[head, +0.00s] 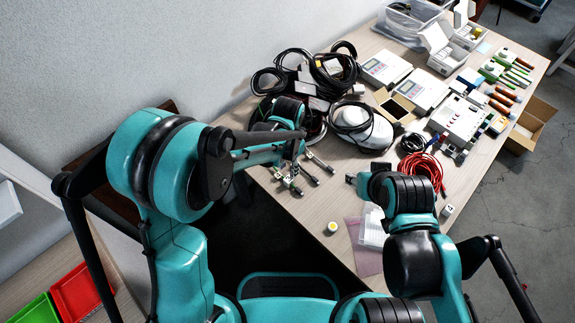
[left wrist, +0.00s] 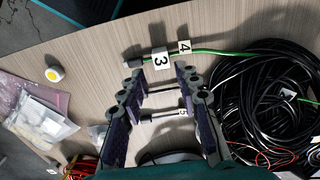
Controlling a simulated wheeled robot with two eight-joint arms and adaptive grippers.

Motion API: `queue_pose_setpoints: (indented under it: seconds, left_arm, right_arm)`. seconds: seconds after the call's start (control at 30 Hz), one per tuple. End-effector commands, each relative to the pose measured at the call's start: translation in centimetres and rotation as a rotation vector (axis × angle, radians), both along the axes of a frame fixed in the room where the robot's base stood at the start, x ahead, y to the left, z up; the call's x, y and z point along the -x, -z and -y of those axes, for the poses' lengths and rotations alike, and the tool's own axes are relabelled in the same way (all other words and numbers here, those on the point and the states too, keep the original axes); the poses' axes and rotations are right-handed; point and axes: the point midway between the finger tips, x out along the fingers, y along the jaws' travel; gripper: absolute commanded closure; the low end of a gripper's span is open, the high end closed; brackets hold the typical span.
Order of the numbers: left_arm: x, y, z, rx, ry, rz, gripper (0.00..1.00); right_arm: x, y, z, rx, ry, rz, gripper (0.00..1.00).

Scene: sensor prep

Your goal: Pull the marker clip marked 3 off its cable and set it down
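The marker clip marked 3 (left wrist: 161,60) is a small white block. It sits on a green cable (left wrist: 222,53) with a dark end sleeve, lying on the table. A paler clip marked 4 (left wrist: 184,47) is close beside it on the right. My left gripper (head: 305,173) is low over the table's near edge. In the left wrist view its fingers (left wrist: 157,74) are open and spread, with clip 3 near the gap between their tips. I cannot tell whether a finger touches it. My right gripper (head: 353,180) is small in the head view, its fingers unclear.
Another marker clip, apparently 5 (left wrist: 182,112), shows between the fingers. Black cable coils (left wrist: 270,95) lie to the right. A yellow-capped pot (head: 331,228), a plastic bag (head: 373,229) and a red cable coil (head: 426,170) lie on the table (head: 312,208). Boxes and instruments crowd its far part.

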Motion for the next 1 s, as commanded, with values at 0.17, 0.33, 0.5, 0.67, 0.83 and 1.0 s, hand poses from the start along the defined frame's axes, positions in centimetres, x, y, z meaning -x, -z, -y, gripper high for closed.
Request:
queue_pose_setpoints:
  seconds: [0.17,0.33,0.5,0.67,0.83,1.0]
  left_arm:
    - [0.0,3.1,0.0,0.000,-0.001,0.000,0.67]
    - [0.0,5.5,0.0,0.001,-0.002,0.001,0.67]
    - [0.0,6.8,0.0,0.000,-0.002,0.001,0.67]
    - [0.0,7.0,0.0,0.000,-0.002,0.001,0.67]
    - [0.0,7.0,0.0,0.000,-0.002,0.001,0.72]
    - [0.0,7.0,0.0,0.000,-0.002,0.001,1.00]
  right_arm:
    - [0.0,1.4,0.0,0.000,0.000,0.000,0.60]
    - [0.0,2.4,0.0,0.000,0.000,0.000,0.60]
    - [0.0,2.9,0.0,0.000,0.000,0.000,0.60]
    - [0.0,2.9,0.0,0.000,0.000,0.000,0.60]
    - [0.0,2.8,0.0,0.000,0.000,0.000,0.60]
    - [0.0,2.8,0.0,0.000,0.000,0.000,0.60]
